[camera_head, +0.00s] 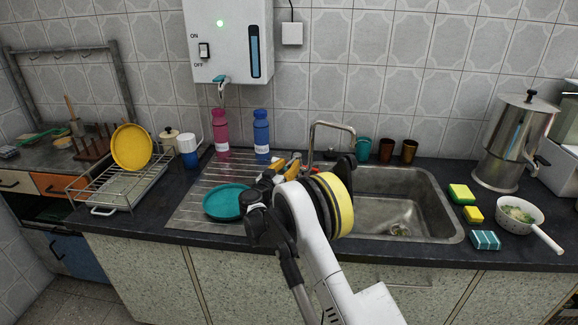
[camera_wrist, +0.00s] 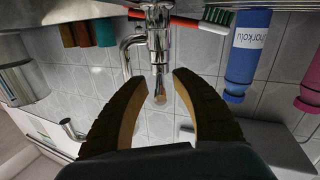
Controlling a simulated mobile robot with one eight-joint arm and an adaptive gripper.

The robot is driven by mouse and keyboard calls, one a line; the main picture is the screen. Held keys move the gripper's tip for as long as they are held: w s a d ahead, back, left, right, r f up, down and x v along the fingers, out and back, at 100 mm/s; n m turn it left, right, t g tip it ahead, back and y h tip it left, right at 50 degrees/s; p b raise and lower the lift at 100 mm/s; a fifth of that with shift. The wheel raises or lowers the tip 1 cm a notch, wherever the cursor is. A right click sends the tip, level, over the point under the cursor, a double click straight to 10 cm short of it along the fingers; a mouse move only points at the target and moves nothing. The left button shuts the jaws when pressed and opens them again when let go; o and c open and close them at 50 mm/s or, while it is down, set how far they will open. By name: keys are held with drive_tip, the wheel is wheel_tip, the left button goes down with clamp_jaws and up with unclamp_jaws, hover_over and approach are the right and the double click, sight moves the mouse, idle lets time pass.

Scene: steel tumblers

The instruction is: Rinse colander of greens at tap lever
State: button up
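The white colander (camera_head: 510,228) with greens (camera_head: 519,212) stands on the counter right of the sink, its long handle pointing to the lower right. The chrome tap (camera_head: 331,126) rises behind the sink. In the wrist view, which looks upside down, the tap body (camera_wrist: 158,30) is straight ahead, and a lever with a copper-coloured tip (camera_wrist: 160,92) shows in the gap between the fingers. My gripper (camera_head: 290,166) is open beside the tap; its dark-backed fingers (camera_wrist: 156,82) are apart, and I cannot tell whether they touch the lever. My arm hides the tap base in the head view.
Sponges (camera_head: 461,194) and a large steel pot (camera_head: 510,145) are on the right. Tumblers (camera_head: 386,150) stand behind the sink. A pink bottle (camera_head: 220,132), a blue bottle (camera_head: 261,134) and a teal plate (camera_head: 224,202) are left of the tap.

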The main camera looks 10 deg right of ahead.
clamp_jaws()
drive_tip(key=shift+w+a+m+g+h, duration=0.15)
drive_tip(key=shift+m+g+h, duration=0.2)
drive_tip(key=shift+h, duration=0.1)
drive_tip(key=shift+w+a+m+g+h, duration=0.15)
drive_tip(key=shift+m+g+h, duration=0.1)
drive_tip(key=shift+g+h, duration=0.15)
drive_tip(key=shift+o, duration=0.8)
unclamp_jaws()
drive_tip(key=v, duration=1.2)
drive_tip(key=shift+s, duration=0.1)
drive_tip(key=shift+c, duration=0.5)
